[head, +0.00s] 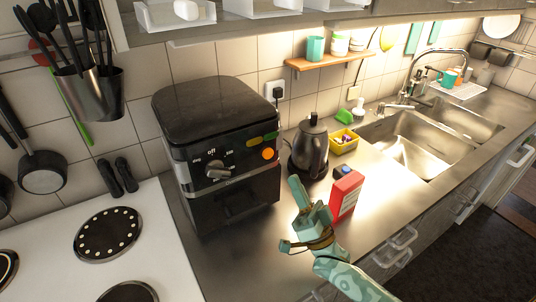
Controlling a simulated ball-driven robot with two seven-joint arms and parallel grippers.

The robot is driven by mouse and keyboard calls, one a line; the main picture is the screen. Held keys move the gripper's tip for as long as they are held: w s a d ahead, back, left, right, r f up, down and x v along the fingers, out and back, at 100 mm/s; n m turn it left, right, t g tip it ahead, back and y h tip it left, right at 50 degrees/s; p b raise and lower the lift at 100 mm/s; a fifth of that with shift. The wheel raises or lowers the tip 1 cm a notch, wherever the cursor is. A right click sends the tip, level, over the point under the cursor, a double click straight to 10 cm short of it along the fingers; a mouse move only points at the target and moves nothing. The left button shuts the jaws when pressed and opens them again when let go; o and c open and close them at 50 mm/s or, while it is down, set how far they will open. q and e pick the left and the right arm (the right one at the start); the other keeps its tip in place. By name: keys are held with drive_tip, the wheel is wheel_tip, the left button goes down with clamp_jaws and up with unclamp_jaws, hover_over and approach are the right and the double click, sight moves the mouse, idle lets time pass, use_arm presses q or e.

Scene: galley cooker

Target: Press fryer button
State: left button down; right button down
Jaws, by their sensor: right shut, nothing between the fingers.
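The fryer (225,150) is a black box-shaped appliance standing on the steel counter against the tiled wall. Its front panel has a dial (216,170) marked "off", a round orange button (269,154) and a small green part above it. My right gripper (297,205) is teal, shut and empty. It shows in front of the fryer's right side, below and to the right of the orange button, apart from it in the picture. My left gripper is not in view.
A red box (345,195) stands just right of my right gripper. Behind are a dark kettle (311,148) and a yellow container (343,142). A white cooktop (75,270) lies left, a double sink (415,145) right. Bare counter lies in front of the fryer.

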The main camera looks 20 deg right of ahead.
sight(269, 154)
drive_tip(key=w+a+b, duration=0.1)
drive_tip(key=w+b, duration=0.2)
drive_tip(key=w, duration=0.4)
drive_tip(key=shift+w, duration=0.4)
drive_tip(key=shift+w, duration=0.1)
idle(1.6)
drive_tip(key=shift+w+a, duration=0.1)
drive_tip(key=shift+w, duration=0.15)
drive_tip(key=shift+w+b, duration=0.35)
drive_tip(key=shift+b, duration=0.1)
idle(0.6)
drive_tip(key=shift+r, duration=0.1)
drive_tip(key=shift+s+p, duration=0.45)
drive_tip(key=shift+s, duration=0.35)
drive_tip(key=shift+s, duration=0.1)
